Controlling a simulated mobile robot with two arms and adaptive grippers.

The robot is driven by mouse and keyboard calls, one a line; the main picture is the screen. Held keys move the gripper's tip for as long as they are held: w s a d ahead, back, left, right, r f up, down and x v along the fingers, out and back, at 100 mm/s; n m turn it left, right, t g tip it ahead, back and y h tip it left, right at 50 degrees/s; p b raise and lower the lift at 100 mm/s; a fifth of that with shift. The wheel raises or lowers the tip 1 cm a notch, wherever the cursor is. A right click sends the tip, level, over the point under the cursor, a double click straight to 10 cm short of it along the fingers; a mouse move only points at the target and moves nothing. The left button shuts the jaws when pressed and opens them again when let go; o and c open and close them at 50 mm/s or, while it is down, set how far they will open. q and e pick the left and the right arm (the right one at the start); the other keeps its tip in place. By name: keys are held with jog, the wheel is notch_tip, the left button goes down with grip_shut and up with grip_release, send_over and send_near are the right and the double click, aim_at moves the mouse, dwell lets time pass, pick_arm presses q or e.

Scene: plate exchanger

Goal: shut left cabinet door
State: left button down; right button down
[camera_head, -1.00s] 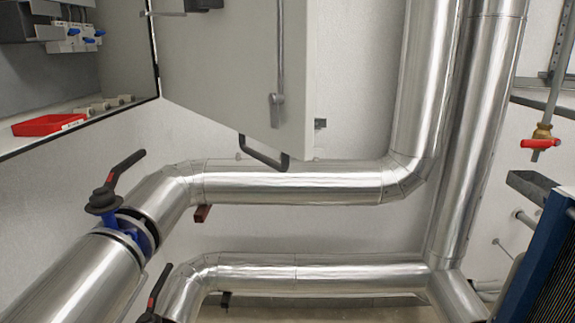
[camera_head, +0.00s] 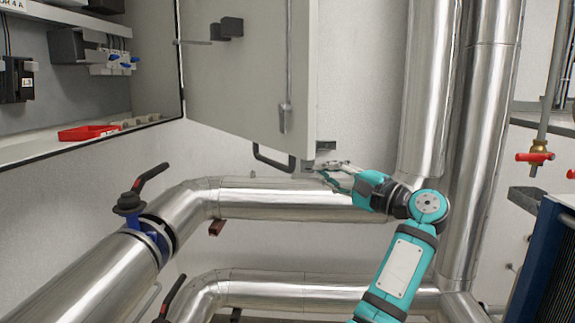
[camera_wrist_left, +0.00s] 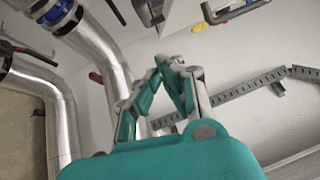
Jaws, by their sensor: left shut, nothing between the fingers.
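The cabinet door (camera_head: 245,70) is a pale grey panel standing open at the upper middle of the head view, with a rod and a lever on its inner face. A dark bent handle (camera_head: 272,160) hangs at its lower edge. The open cabinet (camera_head: 90,140) is at the left. My left gripper (camera_head: 312,166) is shut and empty, just below and beside the door's lower outer corner; whether it touches the door or handle is unclear. Its closed fingers also show in the left wrist view (camera_wrist_left: 165,62). My right gripper is not in view.
A red tray (camera_head: 88,132) lies in the cabinet. A large silver pipe (camera_head: 270,198) runs below the door and gripper, with vertical pipes (camera_head: 430,90) to the right. A blue-framed unit (camera_head: 550,250) is at the right.

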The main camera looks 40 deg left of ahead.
pick_arm(q)
jog(key=a+r+n+h+p, duration=0.1)
jog(key=a+n+p, duration=0.1)
jog(key=a, duration=0.8)
jog(key=shift+s+r+n+g+h+p, duration=0.3)
jog(key=shift+s+n+h+p, duration=0.1)
jog(key=shift+n, duration=0.5)
